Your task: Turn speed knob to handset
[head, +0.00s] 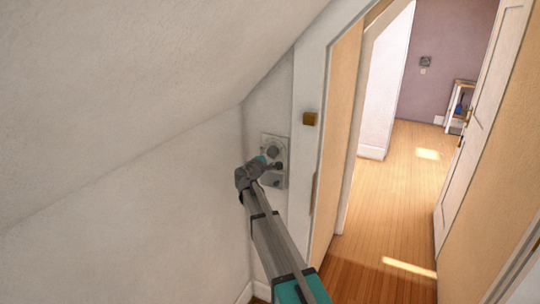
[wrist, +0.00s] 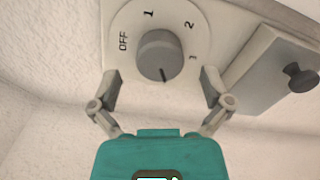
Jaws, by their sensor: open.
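The speed knob (wrist: 160,56) is a round grey dial on a pale panel (wrist: 112,75). OFF, 1, 2 and what looks like 3 are printed around it; no handset label is readable. Its dark pointer line faces down in the wrist view, away from the readable marks. My gripper (wrist: 161,86) is open, one finger low on each side of the knob, with a visible gap on both sides. In the head view, the panel (head: 284,143) is on the wall, and my gripper (head: 266,163) partly covers it.
A raised grey box (wrist: 262,72) with a small dark knob (wrist: 300,77) sits right of the dial in the wrist view. A sloped ceiling (head: 130,90) hangs close on the left.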

